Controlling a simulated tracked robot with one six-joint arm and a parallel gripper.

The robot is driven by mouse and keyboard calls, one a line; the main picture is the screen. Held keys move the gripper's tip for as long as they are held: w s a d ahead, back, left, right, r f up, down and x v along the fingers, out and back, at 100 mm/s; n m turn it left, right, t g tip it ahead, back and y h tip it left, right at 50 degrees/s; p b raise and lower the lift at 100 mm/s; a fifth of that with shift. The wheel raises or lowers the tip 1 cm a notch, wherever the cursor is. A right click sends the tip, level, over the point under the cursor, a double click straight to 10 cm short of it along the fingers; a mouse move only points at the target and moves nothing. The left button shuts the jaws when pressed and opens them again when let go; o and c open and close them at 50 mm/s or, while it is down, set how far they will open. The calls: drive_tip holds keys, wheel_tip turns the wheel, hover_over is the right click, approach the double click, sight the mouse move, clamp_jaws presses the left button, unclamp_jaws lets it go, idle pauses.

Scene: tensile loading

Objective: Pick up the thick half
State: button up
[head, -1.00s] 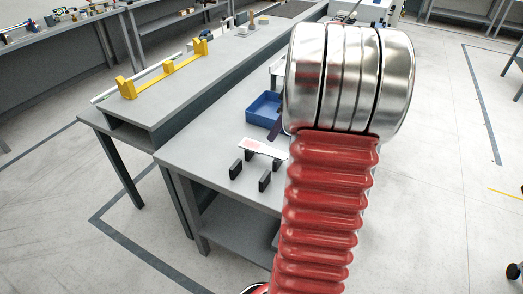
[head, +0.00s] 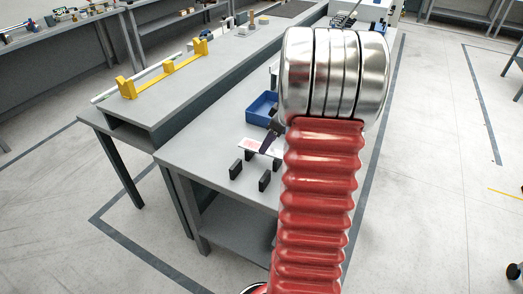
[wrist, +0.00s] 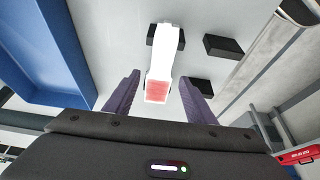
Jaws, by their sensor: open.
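A flat white piece with a pale red patch at one end, which seems to be the thick half (wrist: 164,45), lies across black blocks on the bench. It also shows in the head view (head: 248,145), partly hidden by my gripper. In the wrist view the two dark purple fingers of my gripper (wrist: 159,77) are apart, one on each side of the red end. Nothing is held between them. In the head view a finger of my gripper (head: 269,140) shows over the piece. I cannot tell whether the fingers touch it.
Bare black blocks (head: 236,169) stand on the grey bench (head: 200,155) near its front edge. A blue bin (head: 262,106) stands behind the piece and is at the left in the wrist view (wrist: 45,50). A yellow stand (head: 160,68) is on the raised bench.

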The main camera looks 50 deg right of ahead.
drive_tip(key=shift+x, duration=1.15)
drive_tip(key=shift+f, duration=0.25)
drive_tip(key=c, duration=1)
drive_tip(key=shift+r, duration=0.15)
wheel_tip(320, 180, up, 10)
drive_tip(key=shift+r, duration=0.15)
idle(0.7)
